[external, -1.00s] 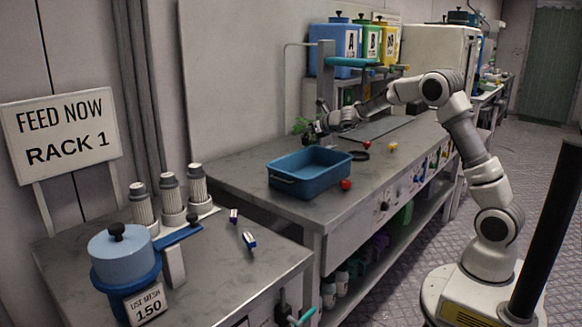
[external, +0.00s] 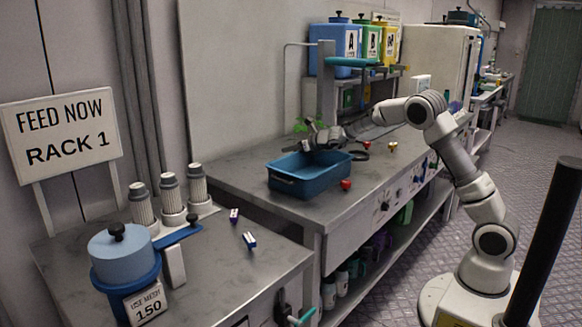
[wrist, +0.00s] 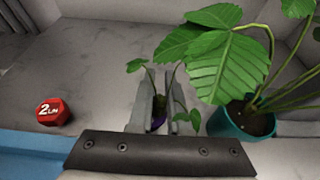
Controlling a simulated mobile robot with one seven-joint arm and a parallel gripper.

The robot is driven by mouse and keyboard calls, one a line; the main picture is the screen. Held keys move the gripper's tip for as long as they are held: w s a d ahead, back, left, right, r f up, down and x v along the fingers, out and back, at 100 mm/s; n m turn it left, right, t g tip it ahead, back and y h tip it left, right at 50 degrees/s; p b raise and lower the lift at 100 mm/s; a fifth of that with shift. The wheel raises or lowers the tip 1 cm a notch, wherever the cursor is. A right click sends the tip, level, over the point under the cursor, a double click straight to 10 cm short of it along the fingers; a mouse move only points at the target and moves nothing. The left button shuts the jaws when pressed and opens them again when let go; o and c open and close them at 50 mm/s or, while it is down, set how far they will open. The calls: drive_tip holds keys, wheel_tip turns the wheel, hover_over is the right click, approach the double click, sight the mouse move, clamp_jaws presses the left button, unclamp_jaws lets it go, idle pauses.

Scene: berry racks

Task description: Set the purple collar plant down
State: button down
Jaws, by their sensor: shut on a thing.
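The purple collar plant (wrist: 158,122) is a small seedling with a few green leaves and a purple band at its base. In the wrist view it sits between the fingers of my gripper (wrist: 166,108), which is shut on it. The fingers hide part of the stem and collar. In the external view my gripper (external: 312,136) is by the far side of the blue tub (external: 290,184); the collar is too small to make out there.
A larger leafy plant in a teal pot (wrist: 228,127) stands close right of my fingers in the wrist view. A red cap marked 2 L/M (wrist: 54,111) lies left, near the tub's blue edge (wrist: 22,146). Grey bench is bare between cap and fingers.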

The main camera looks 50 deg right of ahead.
drive_tip(key=shift+f+b, duration=0.5)
